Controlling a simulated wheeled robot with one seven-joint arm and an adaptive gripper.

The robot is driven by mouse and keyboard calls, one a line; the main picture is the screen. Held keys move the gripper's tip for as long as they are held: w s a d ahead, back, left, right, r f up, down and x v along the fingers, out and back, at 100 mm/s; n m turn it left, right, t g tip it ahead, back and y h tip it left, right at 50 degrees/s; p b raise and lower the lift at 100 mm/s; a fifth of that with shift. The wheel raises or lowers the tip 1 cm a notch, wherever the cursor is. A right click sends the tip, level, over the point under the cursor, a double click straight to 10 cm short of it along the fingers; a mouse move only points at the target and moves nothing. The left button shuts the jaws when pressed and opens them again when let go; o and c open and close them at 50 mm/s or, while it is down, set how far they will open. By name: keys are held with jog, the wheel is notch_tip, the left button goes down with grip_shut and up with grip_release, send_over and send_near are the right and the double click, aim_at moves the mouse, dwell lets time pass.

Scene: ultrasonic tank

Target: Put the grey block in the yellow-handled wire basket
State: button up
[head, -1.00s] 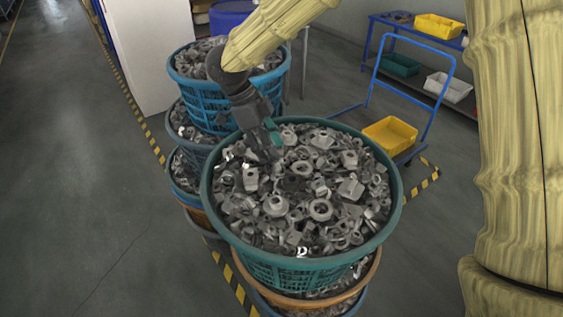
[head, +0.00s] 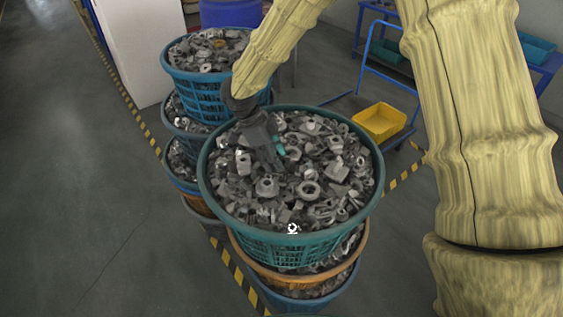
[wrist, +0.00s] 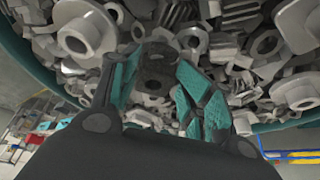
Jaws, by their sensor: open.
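My gripper (head: 277,158) is over the left part of a teal plastic basket (head: 208,190) heaped with grey metal parts. In the wrist view its two teal-padded fingers (wrist: 160,82) are apart, pointing into the heap. A dark round part (wrist: 158,68) shows between them; I cannot tell whether the fingers touch it. I cannot single out a grey block among the many grey parts. I see no yellow-handled wire basket in either view.
The teal basket stands on an orange-rimmed one (head: 290,280). A blue basket stack (head: 200,100) stands behind left. A yellow bin (head: 379,121) sits on a blue cart at right. A white panel (head: 140,50) stands at back left. The left floor is clear.

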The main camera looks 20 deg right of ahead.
jog(key=shift+w+d+f, duration=0.1)
jog(key=shift+w+f, duration=0.15)
jog(key=shift+f, duration=0.4)
jog(key=shift+s+d, duration=0.1)
jog(key=shift+s, duration=0.4)
jog(key=shift+s+d+r, duration=0.1)
jog(key=shift+s+r, duration=0.4)
jog(key=shift+s, duration=0.25)
jog(key=shift+c, duration=0.8)
jog(key=shift+w, duration=0.1)
jog(key=c, duration=0.4)
jog(key=shift+w+f, duration=0.25)
jog(key=shift+w, duration=0.05)
jog(key=shift+c, duration=0.9)
jog(key=shift+w+f, duration=0.15)
jog(key=shift+w, duration=0.05)
jog(key=shift+s, duration=0.1)
jog(key=shift+c, duration=0.5)
